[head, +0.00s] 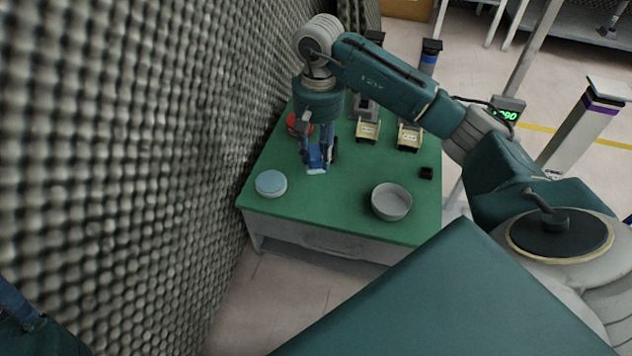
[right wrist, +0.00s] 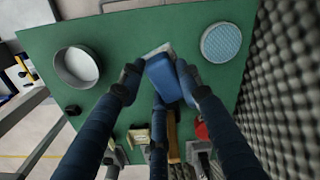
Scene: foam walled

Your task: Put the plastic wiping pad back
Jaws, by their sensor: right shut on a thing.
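My right gripper (head: 318,152) is over the green table, fingers pointing down. It is shut on a blue wiping pad (right wrist: 162,77) with a pale edge. The pad sits between the dark blue fingers, close to the table top; I cannot tell whether it touches. In the head view the pad (head: 315,160) is partly hidden by the fingers. A round dish with a light blue top (head: 271,184) stands at the near left of the table and also shows in the right wrist view (right wrist: 221,42). Only a piece of my left arm shows at the bottom left.
A grey round bowl (head: 391,201) stands at the table's near right, with a small black box (head: 426,173) behind it. Two yellowish items (head: 367,131) stand farther back. A red thing (head: 294,124) is behind my gripper. A foam wall (head: 130,150) borders the left.

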